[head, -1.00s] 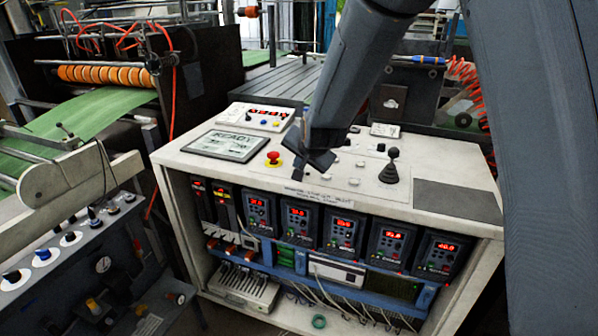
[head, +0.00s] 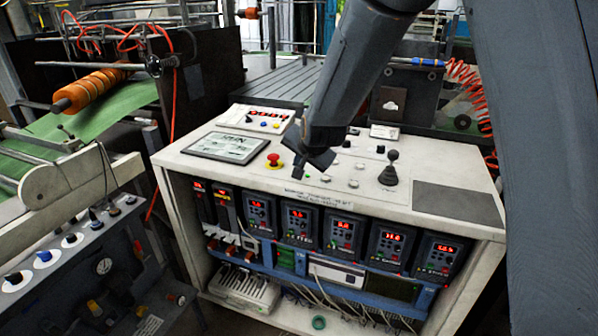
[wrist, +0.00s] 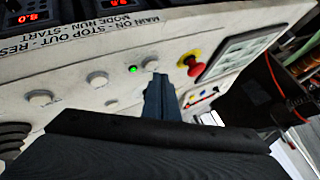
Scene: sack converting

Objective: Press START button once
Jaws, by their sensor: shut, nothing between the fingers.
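My gripper (head: 302,168) is shut and empty, low over the white console top (head: 420,150). In the wrist view its fingertips (wrist: 158,80) point at a pale round button (wrist: 150,63) and overlap its edge; I cannot tell whether they touch. A small green lamp (wrist: 132,69) glows beside that button. More pale buttons (wrist: 97,78) (wrist: 40,98) lie in the same row. A printed label (wrist: 70,30) includes the word START, but I cannot match it surely to one button. The screen (head: 225,147) shows dark text that I cannot read.
A red mushroom button (head: 274,160) on a yellow base stands close to the fingers; it also shows in the wrist view (wrist: 190,62). A black joystick (head: 390,170) stands to the right. An orange roller (head: 92,90) lies over green film at left.

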